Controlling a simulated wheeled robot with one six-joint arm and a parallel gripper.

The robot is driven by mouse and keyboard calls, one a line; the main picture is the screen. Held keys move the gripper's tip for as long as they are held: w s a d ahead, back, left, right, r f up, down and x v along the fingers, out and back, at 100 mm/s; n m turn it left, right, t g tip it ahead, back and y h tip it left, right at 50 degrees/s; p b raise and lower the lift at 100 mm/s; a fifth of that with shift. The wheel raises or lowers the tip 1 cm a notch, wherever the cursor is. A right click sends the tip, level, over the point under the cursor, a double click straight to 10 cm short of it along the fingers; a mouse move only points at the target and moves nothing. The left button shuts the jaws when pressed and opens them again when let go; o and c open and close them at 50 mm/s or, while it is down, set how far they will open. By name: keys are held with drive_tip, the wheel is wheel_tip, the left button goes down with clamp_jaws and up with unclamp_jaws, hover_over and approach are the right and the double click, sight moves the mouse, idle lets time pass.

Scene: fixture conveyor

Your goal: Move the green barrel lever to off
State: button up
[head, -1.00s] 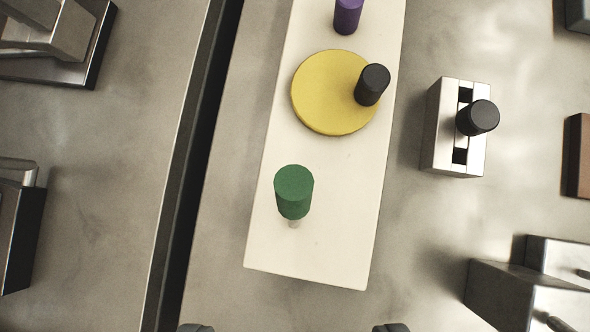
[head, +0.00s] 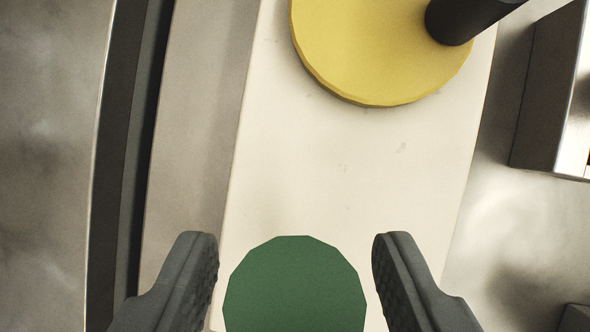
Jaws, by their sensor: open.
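The green barrel lever (head: 295,288) is at the bottom centre of the head view, seen from its flat top. Its lower part and stem are hidden below the top or cut off by the picture's edge. It stands on a white panel (head: 340,190). My gripper (head: 295,250) is open, with one dark ribbed finger on each side of the green top. A narrow gap shows between each finger and the green barrel, so neither visibly touches it.
A yellow disc (head: 370,50) with a black knob (head: 465,15) sits on the panel beyond the green lever. A metal block (head: 548,95) stands at the right. A dark groove (head: 135,130) runs along the left. The panel between the lever and the disc is clear.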

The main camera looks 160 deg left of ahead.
drive_tip(key=shift+x, duration=1.45)
clamp_jaws()
